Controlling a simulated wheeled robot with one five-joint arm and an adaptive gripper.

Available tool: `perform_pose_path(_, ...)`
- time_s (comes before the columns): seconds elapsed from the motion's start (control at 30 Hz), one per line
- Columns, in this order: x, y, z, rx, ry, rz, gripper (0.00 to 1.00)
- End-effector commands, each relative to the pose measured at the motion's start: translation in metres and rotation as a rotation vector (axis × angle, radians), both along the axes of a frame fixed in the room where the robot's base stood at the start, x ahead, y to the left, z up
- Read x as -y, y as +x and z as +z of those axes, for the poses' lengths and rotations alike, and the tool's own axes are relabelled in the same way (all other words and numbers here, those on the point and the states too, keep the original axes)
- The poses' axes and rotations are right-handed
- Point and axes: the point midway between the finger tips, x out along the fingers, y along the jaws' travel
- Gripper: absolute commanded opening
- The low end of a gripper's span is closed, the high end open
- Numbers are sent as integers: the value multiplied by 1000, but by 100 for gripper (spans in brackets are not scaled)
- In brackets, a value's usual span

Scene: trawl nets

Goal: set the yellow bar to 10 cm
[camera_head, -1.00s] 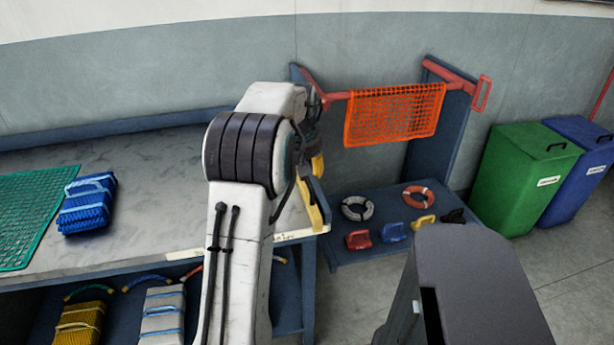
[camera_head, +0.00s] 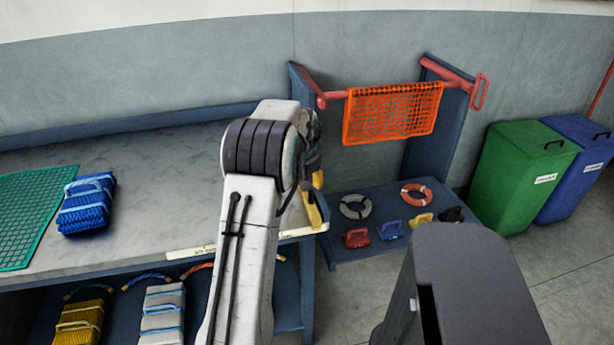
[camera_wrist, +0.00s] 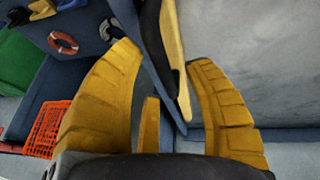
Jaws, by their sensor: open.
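The yellow bar (camera_head: 311,209) lies along the right end of the workbench, running from the back towards the front edge. In the head view my gripper (camera_head: 317,178) is mostly hidden behind my arm, just above the bar. A pale scale strip (camera_head: 200,251) with dark marks runs along the bench's front edge; its numbers are too small to read.
The workbench (camera_head: 160,215) carries a green net (camera_head: 35,215) and a blue net bundle (camera_head: 87,203) at left. Right of it stand a rack with an orange net (camera_head: 393,112), a low shelf with rings and small blocks, and green (camera_head: 520,175) and blue bins (camera_head: 582,170).

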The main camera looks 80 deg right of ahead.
Motion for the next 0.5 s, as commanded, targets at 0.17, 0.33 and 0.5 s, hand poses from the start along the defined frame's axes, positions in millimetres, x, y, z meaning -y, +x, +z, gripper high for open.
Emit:
perform_pose_path(0.17, 0, 0, 0, 0, 0, 0, 42)
perform_pose_path(0.33, 0, 0, 0, 0, 0, 0, 27)
perform_pose_path(0.5, 0, 0, 0, 0, 0, 0, 12)
